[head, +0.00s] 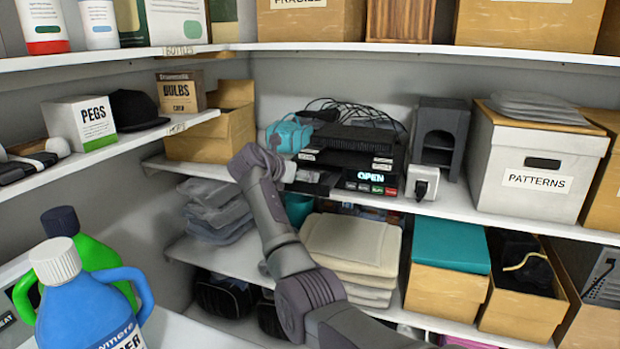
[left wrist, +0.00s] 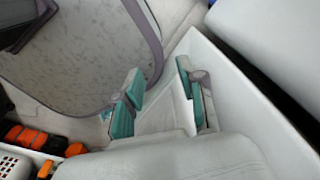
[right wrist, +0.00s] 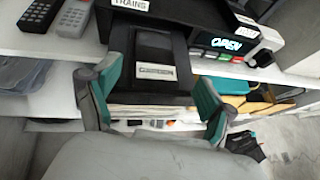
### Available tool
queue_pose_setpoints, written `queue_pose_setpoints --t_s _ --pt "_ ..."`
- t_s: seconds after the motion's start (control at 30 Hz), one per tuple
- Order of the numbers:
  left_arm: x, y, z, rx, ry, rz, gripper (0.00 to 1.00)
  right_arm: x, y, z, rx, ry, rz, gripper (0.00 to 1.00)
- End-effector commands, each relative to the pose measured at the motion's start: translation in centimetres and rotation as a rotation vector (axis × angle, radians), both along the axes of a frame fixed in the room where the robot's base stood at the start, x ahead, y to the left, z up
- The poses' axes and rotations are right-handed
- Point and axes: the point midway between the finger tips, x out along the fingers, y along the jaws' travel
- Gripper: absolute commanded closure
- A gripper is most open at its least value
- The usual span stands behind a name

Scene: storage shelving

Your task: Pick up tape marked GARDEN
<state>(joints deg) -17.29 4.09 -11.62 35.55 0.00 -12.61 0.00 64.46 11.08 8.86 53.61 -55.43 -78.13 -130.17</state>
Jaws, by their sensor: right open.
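A black tape (right wrist: 150,48) sticks out of the slot of a black player (right wrist: 190,12) in the right wrist view. Its white end label (right wrist: 157,72) is too blurred to read surely as GARDEN. The player's display (head: 371,175) reads OPEN in the head view. My right gripper (right wrist: 158,88) is open, its fingers on either side of the tape's end, with no clear contact. In the head view my right gripper (head: 284,170) is at the player's left front, partly covering this spot. My left gripper (left wrist: 160,76) is open and empty, away from the player.
A tape labelled TRAINS (right wrist: 131,4) lies above the slot. Two remotes (right wrist: 72,20) lie at left on the shelf. A small white device (head: 422,183) stands right of the player. Folded cloths (head: 352,240) are stacked below. A PATTERNS box (head: 535,165) stands at right.

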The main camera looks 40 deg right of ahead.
Motion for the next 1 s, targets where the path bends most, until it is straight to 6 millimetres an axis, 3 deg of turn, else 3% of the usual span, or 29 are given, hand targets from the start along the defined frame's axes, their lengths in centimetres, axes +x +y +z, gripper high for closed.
queue_pose_setpoints --t_s 0.53,0.9,1.0 --pt "0.0 0.9 1.9 0.011 0.001 0.0 0.6 1.6 -4.8 -2.6 0.001 0.0 0.001 0.17" --pt "0.1 0.9 1.9 0.011 0.0 0.001 0.6 1.9 -5.4 -3.1 0.001 -0.003 0.003 0.17" --pt "0.1 0.9 1.9 0.011 -0.001 0.001 0.6 1.9 -5.4 -3.1 0.001 -0.003 0.003 0.32"
